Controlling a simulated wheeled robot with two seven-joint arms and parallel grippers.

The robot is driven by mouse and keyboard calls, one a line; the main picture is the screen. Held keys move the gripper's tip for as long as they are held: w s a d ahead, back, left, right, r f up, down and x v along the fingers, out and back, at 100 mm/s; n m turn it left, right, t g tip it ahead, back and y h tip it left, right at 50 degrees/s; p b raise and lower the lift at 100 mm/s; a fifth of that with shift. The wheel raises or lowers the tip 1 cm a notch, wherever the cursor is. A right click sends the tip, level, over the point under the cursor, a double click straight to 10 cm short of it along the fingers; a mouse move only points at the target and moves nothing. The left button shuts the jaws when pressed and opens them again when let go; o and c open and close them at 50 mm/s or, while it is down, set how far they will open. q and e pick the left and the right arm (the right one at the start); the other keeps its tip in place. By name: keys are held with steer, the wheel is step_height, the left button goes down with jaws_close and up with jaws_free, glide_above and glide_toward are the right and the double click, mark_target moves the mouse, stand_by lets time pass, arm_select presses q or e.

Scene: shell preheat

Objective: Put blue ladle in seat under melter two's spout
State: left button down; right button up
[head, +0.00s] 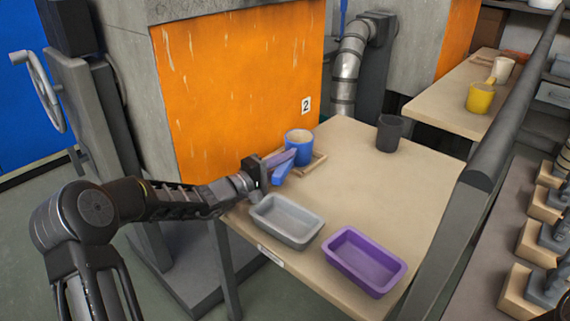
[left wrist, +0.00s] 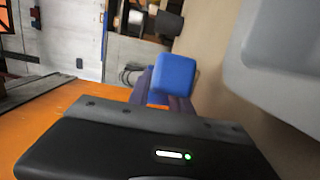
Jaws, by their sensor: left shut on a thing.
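The blue ladle (head: 299,152) is upright, with pale contents or a pale inside at its top. It is at the wooden seat (head: 317,164) on the table, beside the orange front of melter two (head: 240,85), marked by a "2" label. I cannot tell whether its bottom rests in the seat or hangs just above. My left gripper (head: 280,164) is shut on the ladle's blue handle. The handle also shows in the left wrist view (left wrist: 172,76), between the purple-grey fingers. The spout is not clearly seen. My right gripper is not in view.
A grey tray (head: 287,238) and a purple tray (head: 335,248) stand at the table's front. A dark grey cup (head: 389,133) stands at the back. A yellow ladle (head: 480,98) is on the far table (head: 432,107). The middle right of the near table (head: 400,190) is clear.

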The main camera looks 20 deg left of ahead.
arm_select(q)
steer(key=shift+r, duration=0.1)
steer(key=c, duration=1.6)
jaws_free()
steer(key=shift+f, duration=0.25)
steer(key=o, duration=0.4)
steer(key=shift+o, duration=0.2)
steer(key=shift+r, duration=0.15)
steer(key=shift+s+a+r, duration=0.1)
steer(key=p+v, duration=0.1)
steer(key=v, duration=1)
steer(key=shift+s+a, duration=0.1)
steer(key=shift+s, duration=0.3)
